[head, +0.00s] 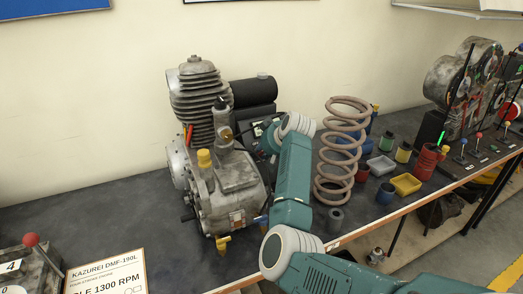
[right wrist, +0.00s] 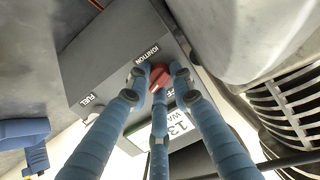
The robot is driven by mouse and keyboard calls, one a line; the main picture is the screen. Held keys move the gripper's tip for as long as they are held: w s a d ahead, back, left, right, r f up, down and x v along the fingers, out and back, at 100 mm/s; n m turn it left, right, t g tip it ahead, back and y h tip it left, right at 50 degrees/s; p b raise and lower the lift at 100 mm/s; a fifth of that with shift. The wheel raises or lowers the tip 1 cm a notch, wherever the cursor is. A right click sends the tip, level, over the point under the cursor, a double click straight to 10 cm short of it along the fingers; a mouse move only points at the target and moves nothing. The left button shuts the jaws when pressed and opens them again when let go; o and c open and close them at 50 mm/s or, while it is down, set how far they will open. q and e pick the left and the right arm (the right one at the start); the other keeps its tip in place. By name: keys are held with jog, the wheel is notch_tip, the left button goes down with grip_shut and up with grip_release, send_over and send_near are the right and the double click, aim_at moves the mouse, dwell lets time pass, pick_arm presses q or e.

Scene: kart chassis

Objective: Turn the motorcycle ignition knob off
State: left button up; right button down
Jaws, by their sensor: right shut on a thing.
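The red ignition knob (right wrist: 160,74) sits on a dark grey control box (right wrist: 118,47) lettered IGNITION and FUEL in the right wrist view. The blue fingers of my right gripper (right wrist: 157,90) are closed around the knob, with fingertips at its sides and below it. In the head view my right arm reaches in from the lower right to the far side of the engine (head: 225,180). There the knob and most of the gripper are hidden by the engine and my arm. A white display reading 13 (right wrist: 180,122) is partly covered by a finger. My left gripper is not in view.
A large coil spring (head: 340,150) stands right of my arm. Several small cups and a yellow tray (head: 405,184) stand further right. A sign reading KAZUREI (head: 105,272) is at the lower left.

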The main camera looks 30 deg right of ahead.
jog(key=n+p, duration=0.4)
jog(key=n, duration=0.1)
jog(key=shift+r, duration=0.2)
jog(key=n+p, duration=0.2)
jog(key=n, duration=0.1)
jog(key=shift+h, duration=0.3)
jog(key=n+p, duration=0.2)
jog(key=n, duration=0.1)
jog(key=n+p, duration=0.1)
jog(key=n, duration=0.2)
jog(key=shift+a+f, duration=0.1)
jog(key=shift+a+f+n+h+p, duration=0.15)
jog(key=shift+n+h+p, duration=0.25)
jog(key=shift+n, duration=0.9)
jog(key=shift+f, duration=0.1)
